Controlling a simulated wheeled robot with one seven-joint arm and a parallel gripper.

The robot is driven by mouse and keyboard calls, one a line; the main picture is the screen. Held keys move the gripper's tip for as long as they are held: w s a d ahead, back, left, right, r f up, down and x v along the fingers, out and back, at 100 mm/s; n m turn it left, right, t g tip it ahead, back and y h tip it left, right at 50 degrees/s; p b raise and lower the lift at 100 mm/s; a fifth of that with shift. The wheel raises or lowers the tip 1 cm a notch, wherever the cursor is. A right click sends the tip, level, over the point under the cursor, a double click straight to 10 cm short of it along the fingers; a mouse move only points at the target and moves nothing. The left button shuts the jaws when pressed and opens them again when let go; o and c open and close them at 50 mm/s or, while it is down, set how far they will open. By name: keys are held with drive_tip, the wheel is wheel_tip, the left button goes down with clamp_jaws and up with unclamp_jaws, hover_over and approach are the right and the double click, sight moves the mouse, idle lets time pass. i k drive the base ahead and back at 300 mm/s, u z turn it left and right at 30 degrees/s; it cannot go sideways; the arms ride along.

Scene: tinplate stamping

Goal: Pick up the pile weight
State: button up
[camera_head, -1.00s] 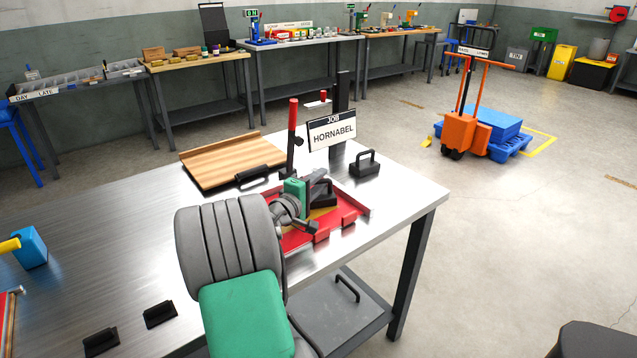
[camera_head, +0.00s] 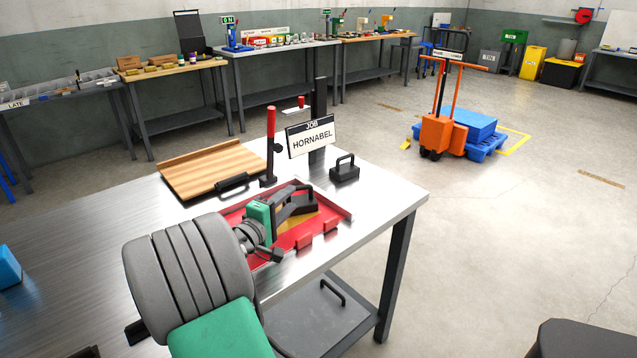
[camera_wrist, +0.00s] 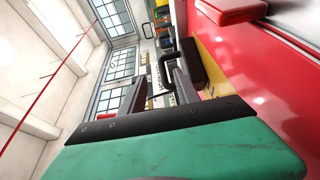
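A black block with an arched handle, which I take for the pile weight (camera_head: 304,203), sits over a yellow sheet or pile in the red tray (camera_head: 340,214) on the steel table. Its dark block (camera_wrist: 190,66) and handle also show in the wrist view. My gripper (camera_head: 292,203) reaches over the tray from the left, close to the weight. In the wrist view my gripper (camera_wrist: 160,92) has its two dark fingers apart, with the handle seen beyond and between them. I cannot tell whether they touch it. My gripper partly hides the weight in the head view.
A similar black handled block (camera_head: 345,172) stands on the table behind the tray. A red-handled upright lever (camera_head: 270,145), a HORNABEL sign (camera_head: 311,138) and a wooden board (camera_head: 212,168) are close by. An orange pallet truck (camera_head: 437,135) stands on the floor beyond.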

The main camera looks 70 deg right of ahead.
sight(340, 173)
drive_tip(key=z, duration=2.45)
